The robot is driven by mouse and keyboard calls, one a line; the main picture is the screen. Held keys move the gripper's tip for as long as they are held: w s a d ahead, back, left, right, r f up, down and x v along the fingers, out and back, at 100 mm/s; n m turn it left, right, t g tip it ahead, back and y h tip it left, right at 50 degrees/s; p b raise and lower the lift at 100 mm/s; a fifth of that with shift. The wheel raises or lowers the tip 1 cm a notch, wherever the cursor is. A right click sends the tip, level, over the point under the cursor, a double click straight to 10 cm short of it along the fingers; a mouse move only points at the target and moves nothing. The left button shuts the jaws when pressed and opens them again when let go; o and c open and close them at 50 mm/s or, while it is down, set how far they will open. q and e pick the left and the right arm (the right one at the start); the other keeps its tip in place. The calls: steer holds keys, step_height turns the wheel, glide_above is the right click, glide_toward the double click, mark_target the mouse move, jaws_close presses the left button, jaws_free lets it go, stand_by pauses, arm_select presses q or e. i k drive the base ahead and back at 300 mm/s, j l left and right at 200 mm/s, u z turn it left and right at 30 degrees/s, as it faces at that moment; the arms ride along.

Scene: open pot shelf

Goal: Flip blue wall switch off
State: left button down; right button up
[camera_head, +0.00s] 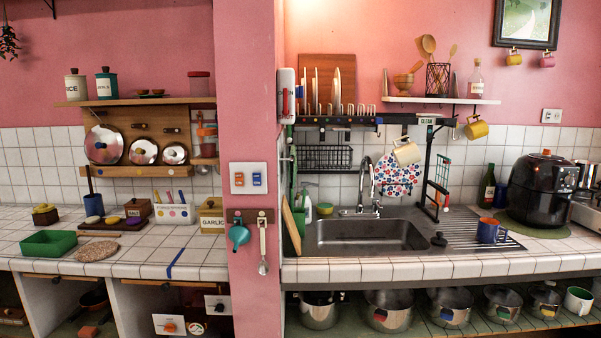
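A white wall plate (248,190) is on the pink pillar between the two counters. Nothing covers the plate. Neither of my grippers is in view.
Below the plate, a hook rail (250,216) holds a teal scoop (239,235) and a ladle (263,250). A sink (365,236) is right of the pillar. The left counter holds a green tray (48,243). Space before the pillar looks clear.

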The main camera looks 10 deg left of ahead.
mark_target(257, 177)
steer(key=i+l+z, duration=0.1)
steer(key=i, duration=0.35)
steer(key=i+l+z, duration=0.1)
steer(key=i, duration=0.4)
